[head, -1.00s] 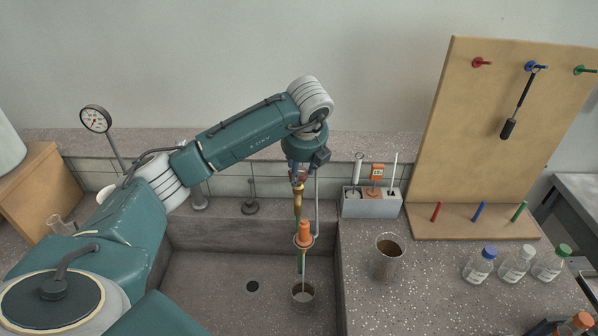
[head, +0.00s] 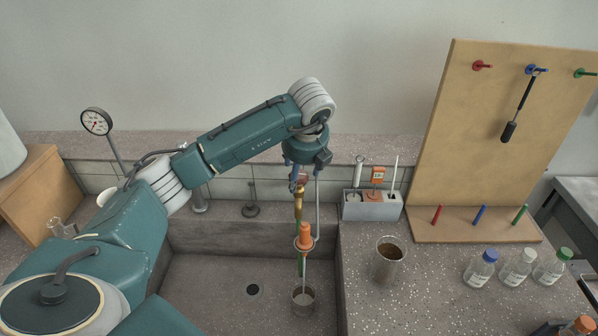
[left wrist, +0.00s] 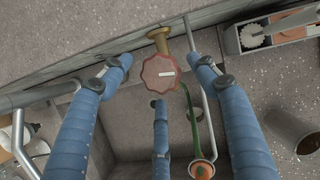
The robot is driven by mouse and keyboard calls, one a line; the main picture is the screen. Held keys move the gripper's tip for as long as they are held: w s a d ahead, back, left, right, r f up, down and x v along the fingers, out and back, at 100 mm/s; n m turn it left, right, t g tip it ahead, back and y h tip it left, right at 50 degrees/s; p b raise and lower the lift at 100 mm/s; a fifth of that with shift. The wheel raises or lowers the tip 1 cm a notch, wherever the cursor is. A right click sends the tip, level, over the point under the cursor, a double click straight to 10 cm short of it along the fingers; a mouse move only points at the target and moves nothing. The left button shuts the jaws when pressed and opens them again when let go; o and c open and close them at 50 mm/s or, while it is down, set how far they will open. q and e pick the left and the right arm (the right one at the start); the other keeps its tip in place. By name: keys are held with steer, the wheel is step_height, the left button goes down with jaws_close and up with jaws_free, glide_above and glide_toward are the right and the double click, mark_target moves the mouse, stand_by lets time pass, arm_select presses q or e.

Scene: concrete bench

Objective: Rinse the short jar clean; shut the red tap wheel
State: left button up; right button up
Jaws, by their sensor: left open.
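The red tap wheel (left wrist: 160,73) sits on a brass valve in the left wrist view, between the spread blue fingers of my left gripper (left wrist: 163,90). The fingers look apart from the wheel. In the head view my left gripper (head: 303,182) hangs over the tap, partly covering the wheel. The short jar (head: 303,301) stands upright in the sink (head: 215,285), below the orange nozzle (head: 304,236). A thin pale line runs from the nozzle down to the jar, like a stream. I cannot tell how clean the jar is inside.
A cup with brown contents (head: 389,258) stands on the counter right of the sink. A grey holder (head: 371,208) stands behind it. Several capped bottles (head: 517,268) and a pegboard (head: 490,130) are further right. A gauge (head: 97,122) rises at the left. The drain (head: 253,289) is clear.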

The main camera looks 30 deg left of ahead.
arm_select(q)
steer(key=v, duration=1.1)
steer(key=shift+r, duration=0.35)
arm_select(e)
steer(key=shift+s+a, duration=0.1)
steer(key=shift+a, duration=0.15)
arm_select(q)
steer(key=shift+d, duration=0.1)
arm_select(e)
steer(key=shift+a+r, duration=0.1)
